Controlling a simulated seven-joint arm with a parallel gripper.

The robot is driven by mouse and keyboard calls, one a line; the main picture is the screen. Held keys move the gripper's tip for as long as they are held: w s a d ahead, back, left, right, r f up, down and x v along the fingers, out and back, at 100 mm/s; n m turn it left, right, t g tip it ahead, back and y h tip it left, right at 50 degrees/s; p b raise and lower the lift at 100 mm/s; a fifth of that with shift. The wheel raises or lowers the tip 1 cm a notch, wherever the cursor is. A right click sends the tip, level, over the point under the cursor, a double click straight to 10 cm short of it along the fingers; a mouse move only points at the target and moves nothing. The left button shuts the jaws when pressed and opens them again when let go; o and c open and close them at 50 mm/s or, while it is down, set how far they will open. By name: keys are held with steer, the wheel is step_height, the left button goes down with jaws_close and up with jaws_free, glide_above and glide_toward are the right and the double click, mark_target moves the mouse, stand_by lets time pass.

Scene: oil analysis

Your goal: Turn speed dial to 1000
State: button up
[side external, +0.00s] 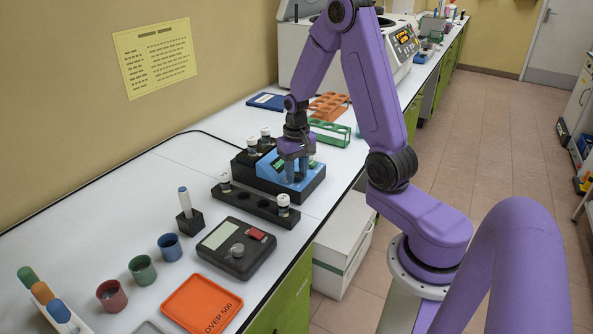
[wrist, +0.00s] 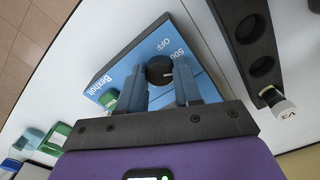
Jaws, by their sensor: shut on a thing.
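A blue-topped device (side external: 268,171) with a black body stands on the white bench in the side view. Its blue panel (wrist: 190,50) fills the middle of the wrist view, with the printed words "OFF", "500" and "Bexholt". The round black speed dial (wrist: 158,67) sits on this panel. My gripper (wrist: 161,80) points down at the panel, its two fingers on either side of the dial and shut on it. In the side view my gripper (side external: 294,168) hides the dial. I cannot read the dial's setting, and no "1000" mark is visible.
A black rack (side external: 255,203) with white-capped vials stands close in front of the device; the wrist view shows its vial "V3" (wrist: 281,107). A dark box with a knob (side external: 237,250) sits nearer. Green (side external: 330,132) and orange (side external: 327,106) racks stand behind.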

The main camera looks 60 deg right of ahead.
mark_target(296, 174)
steer(key=shift+m, duration=1.5)
steer(key=o, duration=1)
steer(key=shift+o, duration=0.2)
steer(key=shift+r, duration=0.1)
step_height(296, 174, up, 17)
steer(key=shift+r, duration=0.15)
steer(key=shift+a, duration=0.1)
